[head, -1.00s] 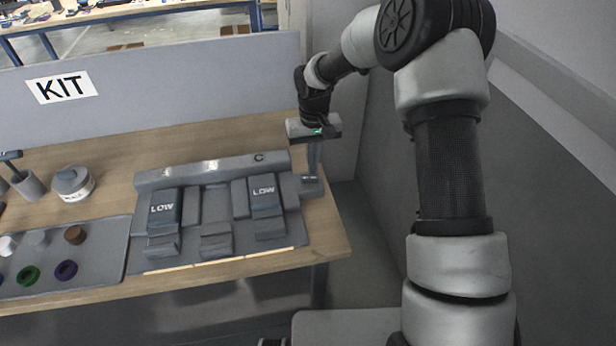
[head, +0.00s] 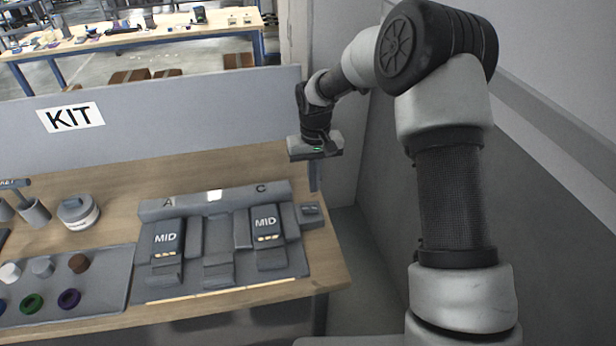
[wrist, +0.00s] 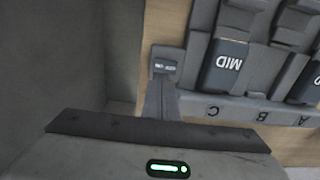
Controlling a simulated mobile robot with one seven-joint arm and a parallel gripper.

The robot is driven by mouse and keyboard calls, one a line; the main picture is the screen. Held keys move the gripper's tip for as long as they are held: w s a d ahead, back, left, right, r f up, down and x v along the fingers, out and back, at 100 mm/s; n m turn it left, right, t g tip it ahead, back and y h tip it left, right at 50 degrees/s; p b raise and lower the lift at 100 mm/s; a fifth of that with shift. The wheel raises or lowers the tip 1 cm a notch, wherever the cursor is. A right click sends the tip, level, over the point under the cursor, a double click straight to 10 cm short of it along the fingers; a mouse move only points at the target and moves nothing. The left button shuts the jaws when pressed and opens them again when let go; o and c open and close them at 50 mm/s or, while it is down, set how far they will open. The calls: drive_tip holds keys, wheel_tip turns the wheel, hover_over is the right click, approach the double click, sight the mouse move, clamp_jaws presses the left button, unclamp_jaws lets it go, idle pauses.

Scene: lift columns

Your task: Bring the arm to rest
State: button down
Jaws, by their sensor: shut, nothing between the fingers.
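My arm reaches from the right side of the head view over the far right corner of the wooden table. My gripper (head: 315,148) hangs above the back right of the grey lift column fixture (head: 190,205), apart from it, and holds nothing. In the wrist view my gripper's fingers (wrist: 160,100) point toward a small grey box (wrist: 165,62), which also shows in the head view (head: 311,212). The left column block (head: 167,240) and the right column block (head: 265,225) both read MID. The right one also shows in the wrist view (wrist: 226,66).
A grey tray (head: 112,292) with small coloured rings and pucks lies at the left. A white round container (head: 78,212) and a grey cup (head: 35,213) stand behind it. A grey partition with a KIT sign (head: 71,117) closes the back. A grey wall (head: 372,215) stands right of the table.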

drive_tip(key=s+d+r+t, duration=0.1)
drive_tip(key=s+d+r, duration=0.1)
drive_tip(key=s+r, duration=0.35)
drive_tip(key=s+d+r+t+h, duration=0.1)
drive_tip(key=s+d+r, duration=0.15)
drive_tip(key=r, duration=0.55)
drive_tip(key=s+d+r+t, duration=0.1)
drive_tip(key=s+d+r, duration=0.2)
drive_tip(key=r, duration=0.3)
drive_tip(key=s+d+r+m+t, duration=0.1)
drive_tip(key=s+d+r, duration=0.1)
drive_tip(key=s, duration=0.7)
drive_tip(key=s+d+r+m+t+y, duration=0.1)
drive_tip(key=s+d+r, duration=0.1)
drive_tip(key=s, duration=0.8)
drive_tip(key=shift+r+t, duration=0.3)
drive_tip(key=shift+r, duration=0.5)
